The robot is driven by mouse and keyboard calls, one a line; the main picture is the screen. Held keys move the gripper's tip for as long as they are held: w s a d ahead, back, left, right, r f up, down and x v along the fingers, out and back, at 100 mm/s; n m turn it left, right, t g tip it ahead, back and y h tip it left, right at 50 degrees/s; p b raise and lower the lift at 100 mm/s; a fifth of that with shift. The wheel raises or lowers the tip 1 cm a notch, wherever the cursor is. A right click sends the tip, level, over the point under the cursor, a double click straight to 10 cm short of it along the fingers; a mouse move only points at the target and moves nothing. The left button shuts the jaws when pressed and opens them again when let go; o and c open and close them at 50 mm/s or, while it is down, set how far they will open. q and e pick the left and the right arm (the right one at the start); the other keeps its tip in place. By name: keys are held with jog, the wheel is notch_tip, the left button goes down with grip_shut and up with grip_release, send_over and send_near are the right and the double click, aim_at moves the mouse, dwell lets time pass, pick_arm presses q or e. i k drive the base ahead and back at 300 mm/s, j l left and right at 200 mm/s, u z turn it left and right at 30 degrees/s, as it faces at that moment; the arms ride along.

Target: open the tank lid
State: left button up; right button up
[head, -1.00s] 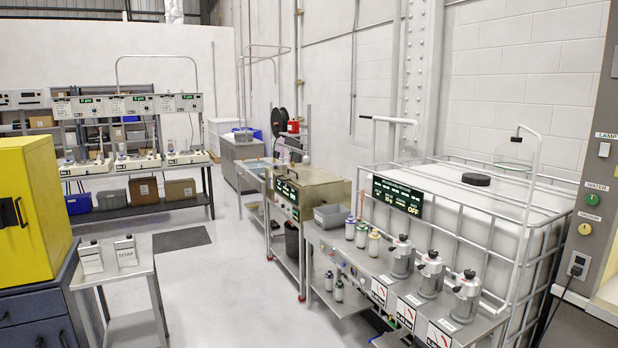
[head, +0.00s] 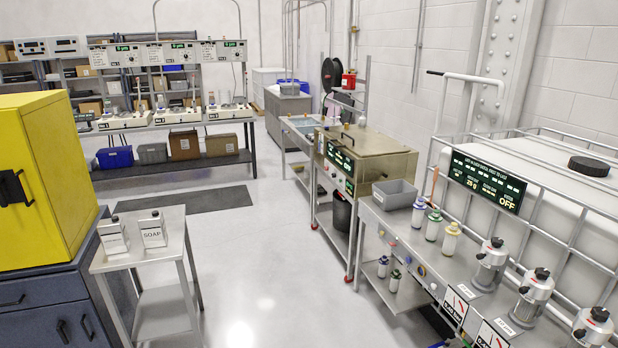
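A metal tank unit with a flat, brass-coloured lid (head: 368,152) stands right of the middle in the head view. The lid lies flat and looks shut, with a small knob or handle near its far left edge. Green displays (head: 341,158) are on the unit's front. A large white caged tank (head: 560,185) stands at the right, with a round black cap (head: 589,166) on top. I cannot tell which of the two the task means.
A metal bench (head: 425,246) with bottles and several grey canisters runs along the right. A small metal table (head: 140,237) with two soap bottles stands left, beside a yellow cabinet (head: 50,175). The pale floor (head: 270,265) between them is clear. A dark mat (head: 185,199) lies farther back.

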aim_at(363, 142)
jog(key=i+u, duration=0.15)
jog(key=i, duration=2.45)
